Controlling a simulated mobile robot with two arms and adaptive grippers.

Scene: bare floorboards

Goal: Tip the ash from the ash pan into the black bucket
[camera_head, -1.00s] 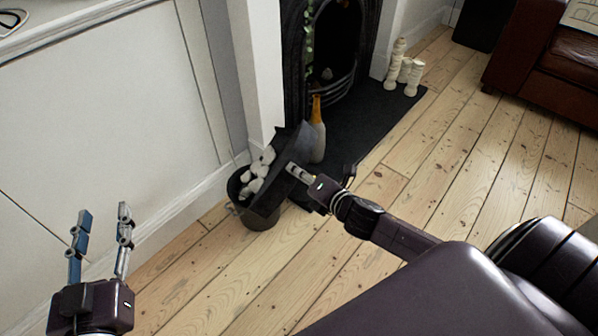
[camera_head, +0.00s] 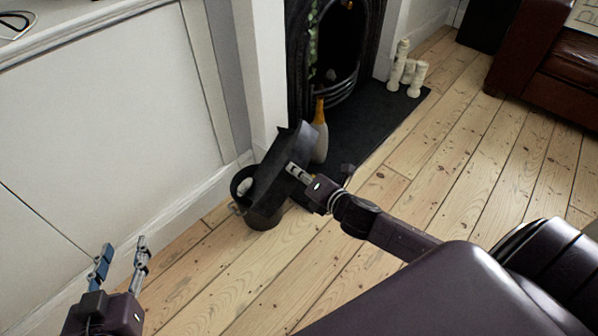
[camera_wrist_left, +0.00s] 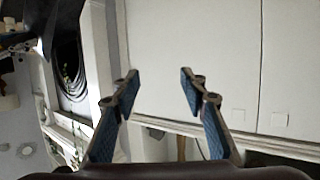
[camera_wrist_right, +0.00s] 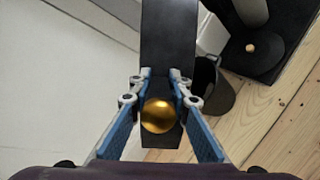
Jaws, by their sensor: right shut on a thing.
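The ash pan (camera_head: 275,165) is a long dark tray, steeply tilted over the black bucket (camera_head: 263,218). My right gripper (camera_head: 292,169) is shut on the ash pan. In the right wrist view, the right gripper (camera_wrist_right: 160,80) has its fingers on either side of the pan's handle, with a gold knob (camera_wrist_right: 158,116) between them. Pale ash lumps (camera_head: 245,187) show at the bucket's left side; the pan hides the rest of the opening. The bucket also shows in the right wrist view (camera_wrist_right: 215,95). My left gripper (camera_head: 121,250) is open and empty, apart at lower left.
White candlesticks (camera_head: 405,72) stand further back. The white wall (camera_head: 100,130) runs close left of the bucket. Floorboards (camera_head: 440,190) to the right are clear.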

